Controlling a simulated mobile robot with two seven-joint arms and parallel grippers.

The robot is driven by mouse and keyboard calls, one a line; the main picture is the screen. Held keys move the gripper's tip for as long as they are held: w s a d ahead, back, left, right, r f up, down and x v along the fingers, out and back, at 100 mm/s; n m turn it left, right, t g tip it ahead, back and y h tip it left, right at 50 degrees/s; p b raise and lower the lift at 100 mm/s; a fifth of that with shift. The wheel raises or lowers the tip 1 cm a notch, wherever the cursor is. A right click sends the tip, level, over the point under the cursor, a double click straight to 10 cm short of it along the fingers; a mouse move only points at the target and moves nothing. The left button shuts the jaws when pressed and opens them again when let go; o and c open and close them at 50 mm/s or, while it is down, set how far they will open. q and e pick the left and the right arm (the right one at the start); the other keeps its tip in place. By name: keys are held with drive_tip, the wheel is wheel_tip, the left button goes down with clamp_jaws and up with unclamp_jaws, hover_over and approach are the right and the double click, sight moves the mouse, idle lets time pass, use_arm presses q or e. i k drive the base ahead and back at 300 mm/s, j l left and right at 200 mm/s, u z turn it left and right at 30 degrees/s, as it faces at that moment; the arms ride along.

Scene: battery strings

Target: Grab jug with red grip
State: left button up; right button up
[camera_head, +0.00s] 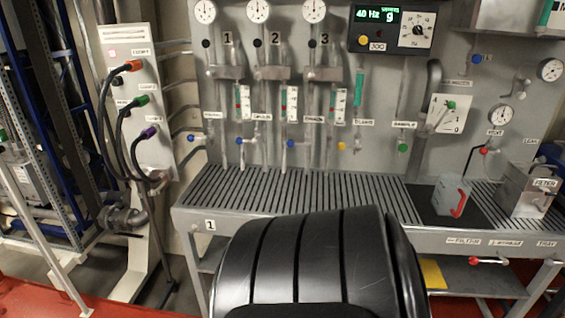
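The jug (445,193) is a small pale, translucent vessel with a red grip (460,202) on its right side. It stands upright on a dark mat (422,201) on the right part of the slatted bench. Nothing touches the jug. Neither of my grippers is in view.
The slatted bench (290,187) is mostly clear left of the mat. A metal filter box (527,190) stands right of the jug. Valves and gauges line the back panel (405,75). A large black ribbed part fills the lower middle foreground and hides part of the bench front.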

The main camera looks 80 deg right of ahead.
sight(451, 192)
drive_tip(key=z, duration=1.45)
drive_tip(key=i+z, duration=0.1)
drive_tip(key=z, duration=1.4)
drive_tip(key=i+z, duration=0.1)
drive_tip(key=z, duration=0.85)
